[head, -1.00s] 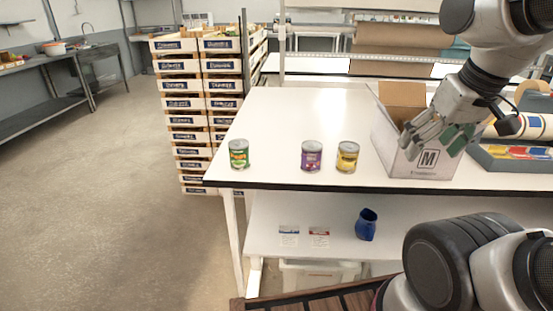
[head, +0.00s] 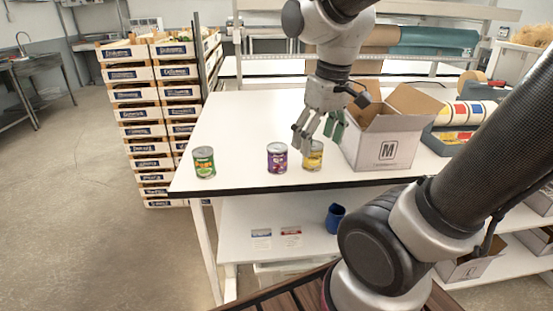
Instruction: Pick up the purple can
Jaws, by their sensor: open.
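The purple can (head: 277,159) stands upright on the white table (head: 235,120) near its front edge. A yellow can (head: 313,158) stands just to its right, partly hidden behind my fingers. A green can (head: 204,162) stands farther left. My gripper (head: 318,138) is open and empty, pointing down above the yellow can, to the upper right of the purple can. It does not appear to touch the purple can.
An open cardboard box (head: 383,140) marked M stands right of my gripper. Stacked crates (head: 150,105) stand left of the table. A blue cup (head: 334,217) sits on the lower shelf. The table behind the cans is clear.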

